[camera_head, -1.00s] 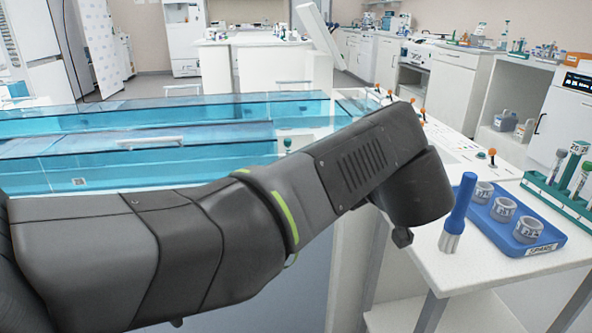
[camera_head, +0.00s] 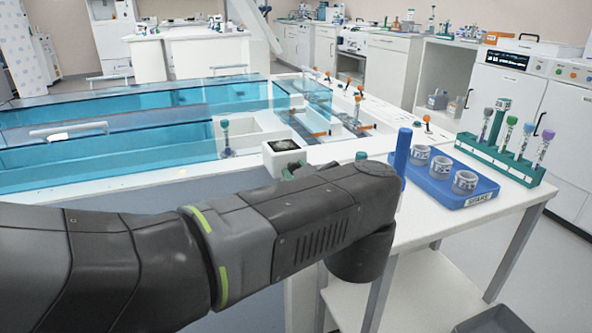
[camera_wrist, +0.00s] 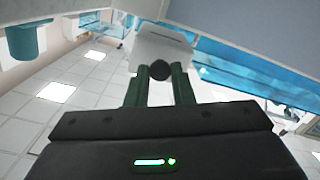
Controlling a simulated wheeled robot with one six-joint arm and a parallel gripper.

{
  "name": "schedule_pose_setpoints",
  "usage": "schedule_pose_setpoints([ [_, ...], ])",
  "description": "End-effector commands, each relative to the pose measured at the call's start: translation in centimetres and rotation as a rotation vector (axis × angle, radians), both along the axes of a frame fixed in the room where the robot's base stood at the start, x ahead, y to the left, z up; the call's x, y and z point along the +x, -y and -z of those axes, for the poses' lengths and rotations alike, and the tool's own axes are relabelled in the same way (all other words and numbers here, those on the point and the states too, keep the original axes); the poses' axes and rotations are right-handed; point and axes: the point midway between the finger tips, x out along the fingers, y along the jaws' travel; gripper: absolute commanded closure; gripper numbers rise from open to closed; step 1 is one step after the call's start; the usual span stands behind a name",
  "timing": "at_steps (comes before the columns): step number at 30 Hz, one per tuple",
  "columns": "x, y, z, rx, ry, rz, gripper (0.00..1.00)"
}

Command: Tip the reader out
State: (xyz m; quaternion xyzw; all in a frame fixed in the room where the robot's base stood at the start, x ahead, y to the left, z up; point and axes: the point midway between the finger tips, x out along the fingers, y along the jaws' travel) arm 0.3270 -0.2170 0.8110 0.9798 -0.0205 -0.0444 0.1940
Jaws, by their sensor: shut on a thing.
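A small white block with a dark square face (camera_head: 284,147), which looks like the reader, shows just above my forearm in the head view. My gripper (camera_wrist: 159,85) has its green fingers on either side of a round dark part under a white body (camera_wrist: 162,50) in the wrist view. This seems to be the same white block, held up off the surfaces. The fingers are mostly hidden behind my arm in the head view. I cannot see inside the block.
A blue tray (camera_head: 480,193) with three grey labelled rings lies on the white bench at the right. A blue cylinder (camera_head: 402,152) stands by its left edge. A green tube rack (camera_head: 515,168) is behind. Blue-walled clear channels (camera_head: 190,115) and orange-topped pegs lie beyond my arm.

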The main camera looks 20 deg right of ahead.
Motion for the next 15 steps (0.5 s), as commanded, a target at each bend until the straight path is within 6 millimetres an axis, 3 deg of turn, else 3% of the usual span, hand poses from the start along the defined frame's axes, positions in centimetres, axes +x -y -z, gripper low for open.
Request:
schedule_pose_setpoints([
  [10, -0.02, 0.00, 0.10, 0.001, 0.000, 0.000, 1.00],
  [11, -0.02, 0.00, 0.10, 0.001, 0.000, 0.000, 0.75],
  [13, -0.02, 0.01, 0.09, 0.001, 0.000, 0.000, 0.61],
  [15, -0.02, 0.00, 0.08, 0.001, 0.000, 0.000, 0.57],
])
